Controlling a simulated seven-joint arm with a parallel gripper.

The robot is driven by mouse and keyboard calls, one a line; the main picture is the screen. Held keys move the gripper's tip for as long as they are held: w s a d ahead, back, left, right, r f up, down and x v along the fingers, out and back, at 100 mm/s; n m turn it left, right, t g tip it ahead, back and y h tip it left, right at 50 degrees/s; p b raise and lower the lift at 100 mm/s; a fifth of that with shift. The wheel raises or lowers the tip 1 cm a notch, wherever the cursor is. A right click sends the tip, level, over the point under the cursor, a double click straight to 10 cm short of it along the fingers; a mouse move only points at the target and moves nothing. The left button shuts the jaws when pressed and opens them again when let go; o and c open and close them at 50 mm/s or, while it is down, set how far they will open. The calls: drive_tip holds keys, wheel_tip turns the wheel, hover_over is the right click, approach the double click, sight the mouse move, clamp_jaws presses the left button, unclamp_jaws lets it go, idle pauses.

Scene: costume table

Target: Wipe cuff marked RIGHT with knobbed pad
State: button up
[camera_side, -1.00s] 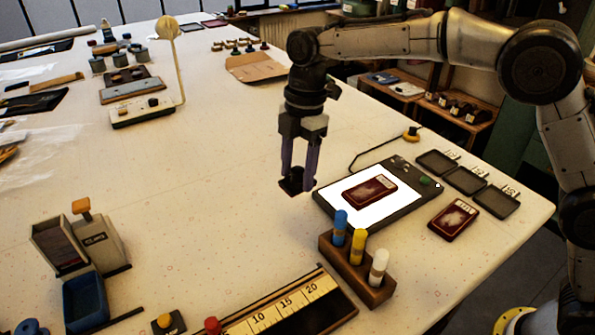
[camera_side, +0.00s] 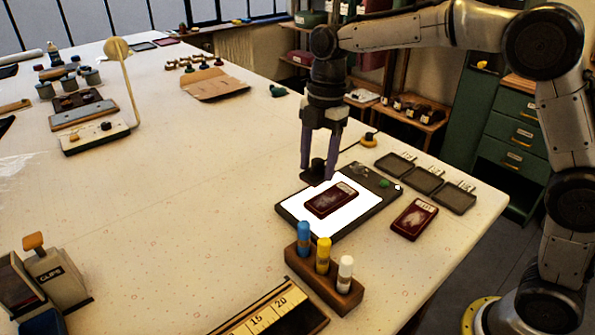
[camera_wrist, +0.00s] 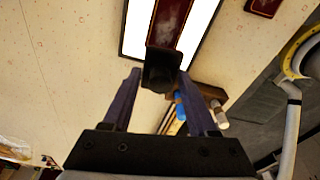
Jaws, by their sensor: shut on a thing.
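My gripper (camera_side: 318,168) is shut on the dark knobbed pad (camera_side: 314,176). It holds the pad at the far left edge of the lit panel (camera_side: 293,207), just behind one dark red cuff (camera_side: 331,199) with a pale smear and a white label. Whether the pad touches the panel I cannot tell. A second dark red cuff (camera_side: 414,219) lies on the table right of the panel. Both labels are too small to read. In the wrist view the pad (camera_wrist: 161,70) overlaps the near end of the panel cuff (camera_wrist: 169,22); the other cuff (camera_wrist: 263,5) is at top right.
A wooden block (camera_side: 340,297) with blue, yellow and white sticks stands in front of the panel. Several dark trays (camera_side: 424,180) lie to its right. The table left of the panel is clear.

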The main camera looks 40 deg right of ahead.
sight(314, 208)
drive_tip(key=shift+f, duration=3.6)
drive_tip(key=shift+d+f, duration=0.15)
drive_tip(key=shift+f, duration=0.15)
drive_tip(key=shift+d+f, duration=0.1)
drive_tip(key=shift+d, duration=3.35)
drive_tip(key=shift+a, duration=3.7)
drive_tip(key=shift+d+r, duration=0.1)
drive_tip(key=shift+r, duration=4)
